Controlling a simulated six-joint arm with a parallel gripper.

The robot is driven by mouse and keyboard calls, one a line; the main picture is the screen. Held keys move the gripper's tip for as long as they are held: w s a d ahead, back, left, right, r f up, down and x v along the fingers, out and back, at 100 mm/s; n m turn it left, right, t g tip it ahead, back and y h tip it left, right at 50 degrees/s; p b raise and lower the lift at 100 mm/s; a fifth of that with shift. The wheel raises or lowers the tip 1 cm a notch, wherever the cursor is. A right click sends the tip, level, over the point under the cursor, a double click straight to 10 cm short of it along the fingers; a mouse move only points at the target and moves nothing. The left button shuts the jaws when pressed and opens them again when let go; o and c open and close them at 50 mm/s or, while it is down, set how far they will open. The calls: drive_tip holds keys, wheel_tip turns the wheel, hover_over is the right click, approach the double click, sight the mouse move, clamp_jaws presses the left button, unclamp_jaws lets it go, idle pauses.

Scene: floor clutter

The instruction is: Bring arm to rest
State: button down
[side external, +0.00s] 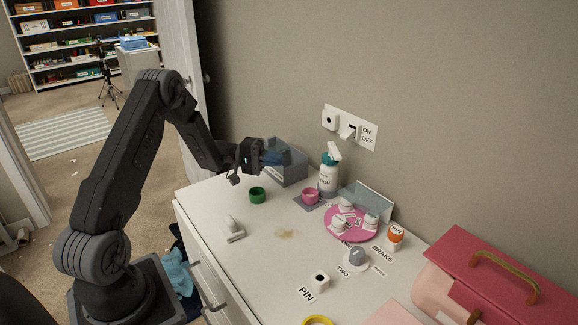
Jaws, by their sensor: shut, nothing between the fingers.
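My arm is bent at the elbow, and its end hangs over the far left part of the white cabinet top (262,262). My gripper (236,179) is shut and empty, small in this view. It is above the surface, in front of and to the left of a grey open bin (290,168). Something blue (271,158) shows at the bin, partly behind the end of my arm. A green ring-like cup (257,195) stands below and to the right of my gripper.
A white switch (233,230) is at the left edge. A red toolbox (500,268) fills the right. A switch panel (350,128) is on the wall.

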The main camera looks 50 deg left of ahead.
drive_tip(key=s+d+r+m+g+y, duration=0.25)
drive_tip(key=s+d+r+g, duration=0.3)
drive_tip(key=d, duration=0.35)
drive_tip(key=s+d+r+m+g+y, duration=0.2)
drive_tip(key=s+d+r+m+g, duration=0.15)
drive_tip(key=d+r, duration=0.45)
drive_tip(key=s+d+t+y, duration=0.1)
drive_tip(key=s+d+y, duration=0.1)
drive_tip(key=s+y, duration=0.3)
drive_tip(key=s+d+r+m+t+y, duration=0.1)
drive_tip(key=s+y, duration=0.3)
drive_tip(key=s, duration=0.8)
drive_tip(key=shift+s+d+m+t+y, duration=0.15)
drive_tip(key=shift+d+m+t+y, duration=0.2)
drive_tip(key=shift+d+t, duration=0.45)
